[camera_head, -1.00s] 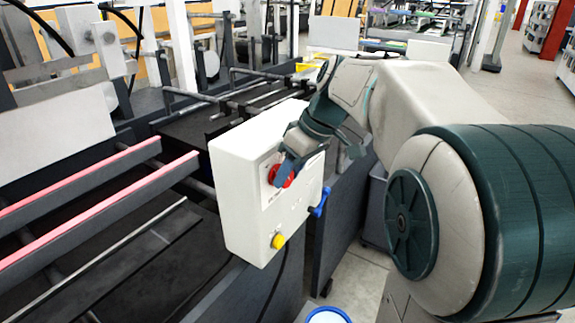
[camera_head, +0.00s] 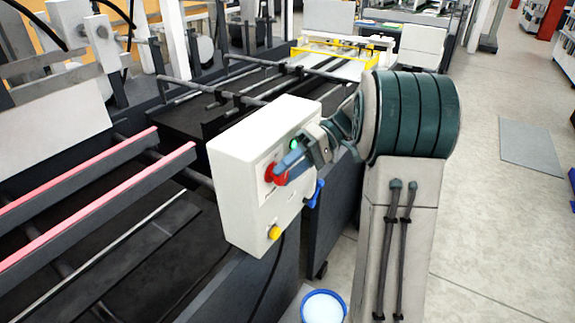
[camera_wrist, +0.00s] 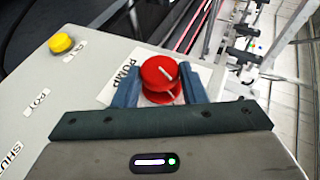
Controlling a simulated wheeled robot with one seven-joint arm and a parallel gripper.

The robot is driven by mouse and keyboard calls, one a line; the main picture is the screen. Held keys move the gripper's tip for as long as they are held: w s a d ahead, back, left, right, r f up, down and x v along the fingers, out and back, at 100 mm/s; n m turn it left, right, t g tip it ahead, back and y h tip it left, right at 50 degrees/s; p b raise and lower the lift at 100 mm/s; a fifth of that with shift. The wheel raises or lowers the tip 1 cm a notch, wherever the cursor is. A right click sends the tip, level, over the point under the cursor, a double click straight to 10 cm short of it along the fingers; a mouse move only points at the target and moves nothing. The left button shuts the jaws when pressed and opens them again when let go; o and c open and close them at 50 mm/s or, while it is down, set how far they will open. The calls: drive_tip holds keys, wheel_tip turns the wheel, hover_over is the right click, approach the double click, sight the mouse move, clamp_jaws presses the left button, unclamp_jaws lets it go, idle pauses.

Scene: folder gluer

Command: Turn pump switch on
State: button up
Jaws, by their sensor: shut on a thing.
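The white control box (camera_head: 240,190) stands at the side of the machine. Its red pump switch (camera_head: 275,174) is a round knob on the front face. In the wrist view the red knob (camera_wrist: 160,78) sits beside a label reading PUMP, with a white mark on its top. My gripper (camera_head: 287,166) is at the knob, with its two blue fingers (camera_wrist: 160,88) on either side of it, shut on it. A green light (camera_head: 294,144) shows on the box above the knob.
A yellow button (camera_head: 274,232) is low on the box, and a blue handle (camera_head: 314,193) is at its right side. A blue-rimmed bucket (camera_head: 323,307) stands on the floor below. Red-edged rails (camera_head: 120,190) run to the left. Open floor lies at the right.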

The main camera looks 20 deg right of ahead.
drive_tip(key=shift+d+g+y, duration=0.1)
drive_tip(key=shift+g+y, duration=0.2)
drive_tip(key=shift+y, duration=0.4)
drive_tip(key=shift+w+f, duration=0.1)
drive_tip(key=o, duration=1)
drive_tip(key=shift+c, duration=0.2)
drive_tip(key=p+v, duration=0.4)
drive_tip(key=v, duration=0.9)
drive_tip(key=shift+d, duration=0.45)
drive_tip(key=shift+w, duration=0.1)
